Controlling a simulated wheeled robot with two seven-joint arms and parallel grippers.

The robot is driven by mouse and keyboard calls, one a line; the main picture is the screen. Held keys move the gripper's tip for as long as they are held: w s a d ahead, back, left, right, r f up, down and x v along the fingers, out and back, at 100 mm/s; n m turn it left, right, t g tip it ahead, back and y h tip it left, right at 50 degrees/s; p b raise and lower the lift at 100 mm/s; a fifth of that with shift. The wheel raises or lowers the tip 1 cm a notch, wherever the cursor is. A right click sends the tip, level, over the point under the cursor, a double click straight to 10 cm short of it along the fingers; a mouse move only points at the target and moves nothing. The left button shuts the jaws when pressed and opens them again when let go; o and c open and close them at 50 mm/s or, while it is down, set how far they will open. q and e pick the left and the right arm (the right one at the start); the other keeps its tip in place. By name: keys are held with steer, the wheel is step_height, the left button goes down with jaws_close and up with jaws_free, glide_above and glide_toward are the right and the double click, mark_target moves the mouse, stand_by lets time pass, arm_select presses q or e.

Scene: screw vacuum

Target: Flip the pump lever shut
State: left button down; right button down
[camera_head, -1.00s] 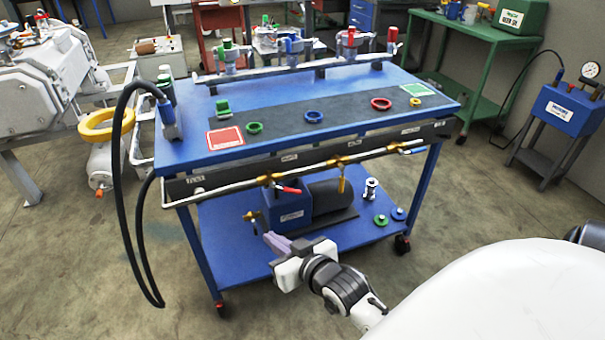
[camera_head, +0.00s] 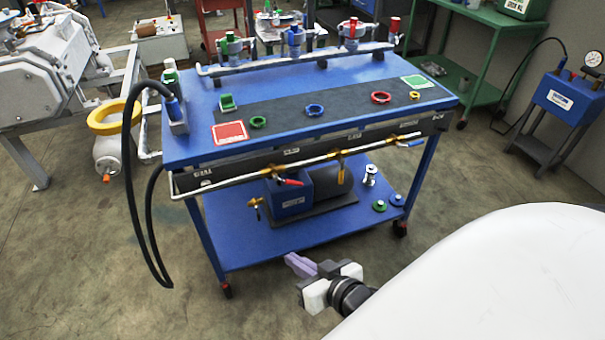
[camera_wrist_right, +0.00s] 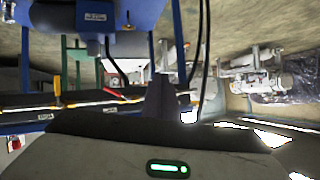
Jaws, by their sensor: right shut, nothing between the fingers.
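The blue pump (camera_head: 290,195) with a dark motor stands on the cart's lower shelf. A brass valve with a small lever (camera_head: 256,207) sticks out at its left side; its exact setting is too small to tell. Above it, the front pipe carries a red lever (camera_head: 291,182), a yellow lever (camera_head: 340,165) hanging down and a blue lever (camera_head: 415,143). My right gripper (camera_head: 298,264) is shut and empty, in front of the lower shelf and apart from the valve. Its fingers also show in the right wrist view (camera_wrist_right: 160,95), which appears upside down. My left gripper is out of view.
The blue cart top (camera_head: 190,148) overhangs the lower shelf (camera_head: 228,255). A black hose (camera_head: 140,235) loops down at the cart's left. A metal fitting (camera_head: 370,175) and green and blue rings stand right of the pump. Floor in front is clear.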

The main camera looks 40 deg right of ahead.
steer(key=w+d+r+m+t+h+b, duration=0.2)
steer(key=d+m+b, duration=0.1)
steer(key=d, duration=0.4)
steer(key=w+d+r+m+t+h+b, duration=0.2)
steer(key=w+d+r+m+h+b, duration=0.1)
steer(key=d, duration=0.4)
steer(key=m+b, duration=0.1)
steer(key=b, duration=0.1)
steer(key=shift+w+h+b, duration=0.25)
steer(key=shift+h+b, duration=0.05)
steer(key=b, duration=0.1)
glide_above(302, 185)
steer(key=s, duration=0.4)
steer(key=f, duration=0.1)
steer(key=w+a+f+b, duration=0.1)
steer(key=f, duration=0.1)
steer(key=shift+w+a+f, duration=0.35)
